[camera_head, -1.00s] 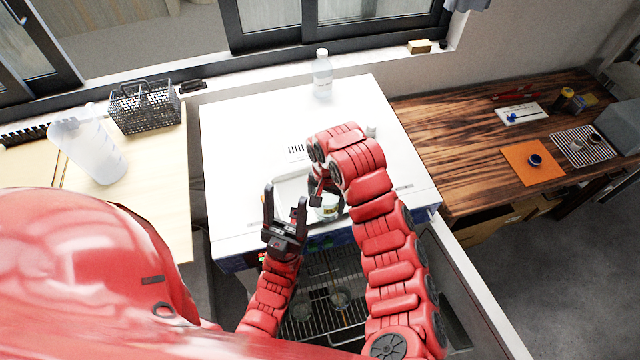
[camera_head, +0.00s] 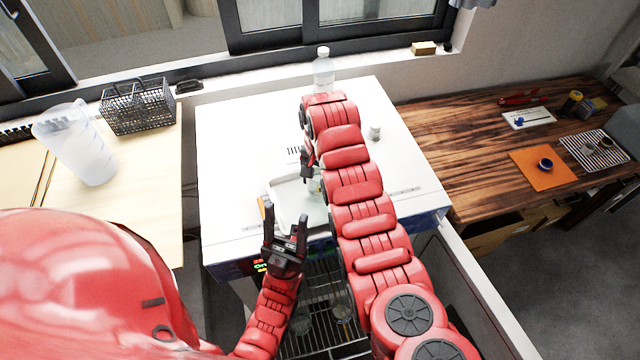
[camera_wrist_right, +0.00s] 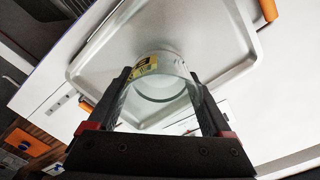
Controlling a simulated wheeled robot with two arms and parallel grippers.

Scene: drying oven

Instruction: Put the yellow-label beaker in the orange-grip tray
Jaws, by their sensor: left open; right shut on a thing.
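The yellow-label beaker (camera_wrist_right: 162,82) is clear glass; its yellow label shows in the right wrist view. My right gripper (camera_wrist_right: 160,92) is shut on it. The beaker (camera_head: 315,187) is over the orange-grip tray (camera_head: 284,192) in the head view, partly hidden by my right arm. I cannot tell whether it touches the tray floor. The tray (camera_wrist_right: 225,45) is pale and shallow, with an orange grip at each end in the wrist view; one grip (camera_head: 262,207) shows in the head view. My left gripper (camera_head: 286,228) is open and empty at the tray's near side.
The tray lies on the white oven top (camera_head: 235,150). A clear bottle (camera_head: 323,72) stands at its back edge. A wire rack (camera_head: 315,290) with glassware shows below in front. A basket (camera_head: 138,105) and pitcher (camera_head: 78,145) are left; a wooden table (camera_head: 450,130) is right.

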